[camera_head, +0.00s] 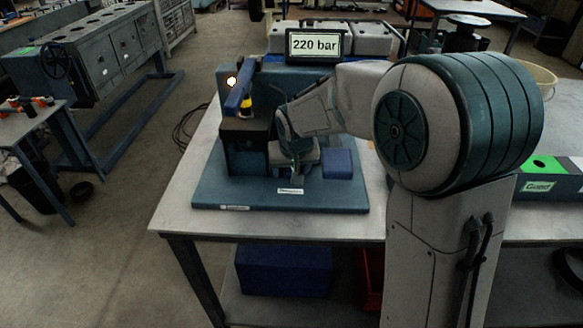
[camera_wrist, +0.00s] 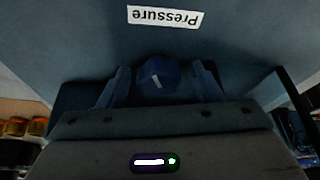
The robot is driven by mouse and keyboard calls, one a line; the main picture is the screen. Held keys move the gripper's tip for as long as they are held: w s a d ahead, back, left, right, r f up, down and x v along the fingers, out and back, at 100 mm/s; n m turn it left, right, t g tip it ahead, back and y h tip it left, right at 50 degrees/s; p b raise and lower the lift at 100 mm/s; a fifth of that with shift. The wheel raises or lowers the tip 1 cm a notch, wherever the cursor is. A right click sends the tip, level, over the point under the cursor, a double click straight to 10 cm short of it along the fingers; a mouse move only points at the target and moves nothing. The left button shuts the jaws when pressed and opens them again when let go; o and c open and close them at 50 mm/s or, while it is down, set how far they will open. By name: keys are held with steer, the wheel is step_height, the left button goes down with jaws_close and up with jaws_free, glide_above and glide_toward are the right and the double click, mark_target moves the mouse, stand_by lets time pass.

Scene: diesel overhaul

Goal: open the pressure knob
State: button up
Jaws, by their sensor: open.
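The pressure knob (camera_wrist: 158,75) is a dark blue round knob with a short white mark, seen in the wrist view. A white label reading "Pressure" (camera_wrist: 165,17) is beside it, upside down in that view. My gripper (camera_wrist: 161,84) is open, with one finger on either side of the knob. I cannot tell whether the fingers touch it. In the head view my gripper (camera_head: 300,170) is low over the test stand (camera_head: 220,190), just behind the Pressure label (camera_head: 290,191). My gripper and wrist hide the knob there.
A display (camera_head: 315,44) on the stand reads 220 bar. A lit lamp (camera_head: 231,81) and a blue lever (camera_head: 240,90) are left of my wrist. A blue block (camera_head: 338,163) stands close right of my gripper. The table's front left (camera_head: 185,205) is clear.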

steer(key=c, duration=1)
steer(key=shift+n, duration=0.3)
steer(key=shift+d+r+n+y+p, duration=0.1)
steer(key=shift+n+y+p, duration=0.35)
steer(key=shift+p, duration=0.2)
steer(key=shift+n+g+y+p, duration=0.4)
steer(key=shift+n+p, duration=0.3)
steer(key=shift+n, duration=0.75)
